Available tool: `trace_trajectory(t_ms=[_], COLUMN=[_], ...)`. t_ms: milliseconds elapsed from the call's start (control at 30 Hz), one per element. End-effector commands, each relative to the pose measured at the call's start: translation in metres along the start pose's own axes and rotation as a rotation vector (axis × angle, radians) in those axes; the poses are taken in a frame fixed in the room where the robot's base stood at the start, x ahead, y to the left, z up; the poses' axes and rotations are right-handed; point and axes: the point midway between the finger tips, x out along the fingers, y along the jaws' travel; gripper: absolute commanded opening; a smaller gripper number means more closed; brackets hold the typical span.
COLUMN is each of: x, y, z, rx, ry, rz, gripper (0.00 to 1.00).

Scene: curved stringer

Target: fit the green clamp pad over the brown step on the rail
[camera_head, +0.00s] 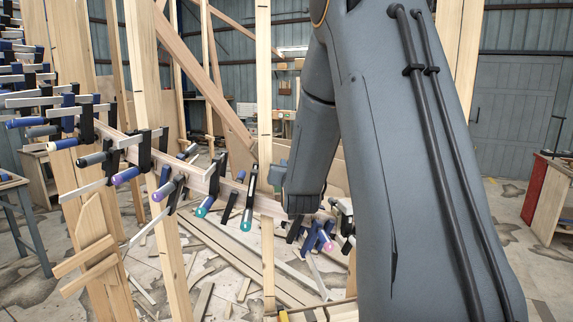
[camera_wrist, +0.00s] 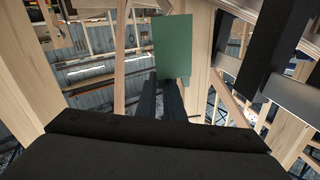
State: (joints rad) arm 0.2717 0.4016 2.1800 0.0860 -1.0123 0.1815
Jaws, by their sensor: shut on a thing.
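The green clamp pad (camera_wrist: 172,48) is a flat green block in the wrist view, at the ends of the two dark fingers of my gripper (camera_wrist: 160,97). My gripper is shut on it. In the head view, the end of my arm is beside the right part of the rail (camera_head: 228,187), and the pad cannot be made out there. The rail is a pale wooden strip sloping down to the right, with many clamps on it. I cannot make out the brown step in either view; my arm hides part of the rail.
Clamps with blue, purple and teal handles (camera_head: 246,218) crowd the rail left of my arm. More clamps (camera_head: 326,236) are close on its right. Upright wooden posts (camera_head: 175,265) stand around, and loose planks (camera_head: 225,245) lie on the floor. A dark clamp bar (camera_wrist: 278,45) is close on the right in the wrist view.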

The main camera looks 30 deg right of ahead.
Motion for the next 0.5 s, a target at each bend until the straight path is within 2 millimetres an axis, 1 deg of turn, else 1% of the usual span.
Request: trace_trajectory(t_ms=[133,367,500], x=[0.0005,-0.0005,-0.0003], y=[0.0064,0.0080,0.0092], z=[-0.0018,-0.0026,0.0072], rx=[0.000,-0.002,-0.002], ry=[0.003,0.004,0.002], rz=[0.009,0.011,0.010], gripper=[0.00,0.00,0.00])
